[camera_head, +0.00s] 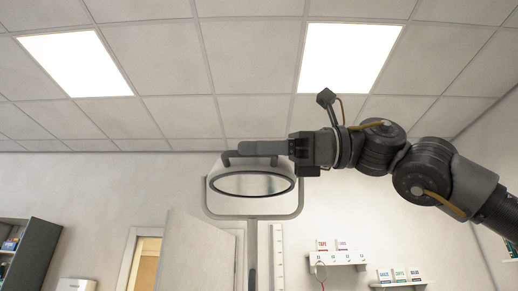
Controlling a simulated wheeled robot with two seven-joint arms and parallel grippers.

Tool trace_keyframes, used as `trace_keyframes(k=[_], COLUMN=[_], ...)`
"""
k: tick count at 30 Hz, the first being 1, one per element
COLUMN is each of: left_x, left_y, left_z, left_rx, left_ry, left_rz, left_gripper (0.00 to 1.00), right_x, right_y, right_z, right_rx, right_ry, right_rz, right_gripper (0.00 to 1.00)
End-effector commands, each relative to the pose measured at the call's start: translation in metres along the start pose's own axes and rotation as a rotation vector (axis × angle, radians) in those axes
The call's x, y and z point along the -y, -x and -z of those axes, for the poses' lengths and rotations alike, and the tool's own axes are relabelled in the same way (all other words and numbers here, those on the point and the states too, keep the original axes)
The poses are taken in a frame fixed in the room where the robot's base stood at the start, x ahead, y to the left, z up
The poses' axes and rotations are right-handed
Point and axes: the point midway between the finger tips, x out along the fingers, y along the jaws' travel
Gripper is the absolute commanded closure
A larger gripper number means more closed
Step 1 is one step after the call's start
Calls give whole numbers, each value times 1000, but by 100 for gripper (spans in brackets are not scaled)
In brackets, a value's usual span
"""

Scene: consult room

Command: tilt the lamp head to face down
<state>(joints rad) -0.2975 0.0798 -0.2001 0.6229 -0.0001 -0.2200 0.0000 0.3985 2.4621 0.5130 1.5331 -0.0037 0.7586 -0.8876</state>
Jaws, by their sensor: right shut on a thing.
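The lamp head (252,184) is a pale housing with a dark oval ring around a light face, in the middle of the head view. Its oval face is turned towards me. A grey U-shaped bracket runs around its sides and bottom, on an upright pole (252,250). My right gripper (262,149) comes in from the right and is shut at the top edge of the lamp head, on what looks like its dark handle (229,159). The fingers hide most of that handle. My left gripper is not in view.
A door (197,252) stands behind the lamp at left, with a dark shelf unit (33,258) at the far left. Wall shelves with small boxes (322,245) hang at lower right. The space left of the lamp head looks clear.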

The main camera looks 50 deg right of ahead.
Motion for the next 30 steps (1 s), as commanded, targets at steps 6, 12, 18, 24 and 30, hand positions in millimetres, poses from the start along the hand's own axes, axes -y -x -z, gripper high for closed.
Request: trace_keyframes(k=[6, 12, 18, 24, 30], left_x=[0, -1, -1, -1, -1], left_y=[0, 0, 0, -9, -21], left_z=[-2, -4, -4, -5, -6], left_rx=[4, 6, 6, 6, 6], left_ry=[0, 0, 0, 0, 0], left_rz=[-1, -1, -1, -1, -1], left_gripper=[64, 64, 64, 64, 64], right_x=[2, 1, 0, 0, 1], right_y=[0, 0, 1, 21, 62], right_z=[1, 0, 0, 1, 3], right_rx=[0, 1, 1, 5, 5], right_ry=[-6, -3, 0, 1, -2], right_rz=[6, 3, 2, 4, 5], right_gripper=[100, 67, 67, 67, 67])
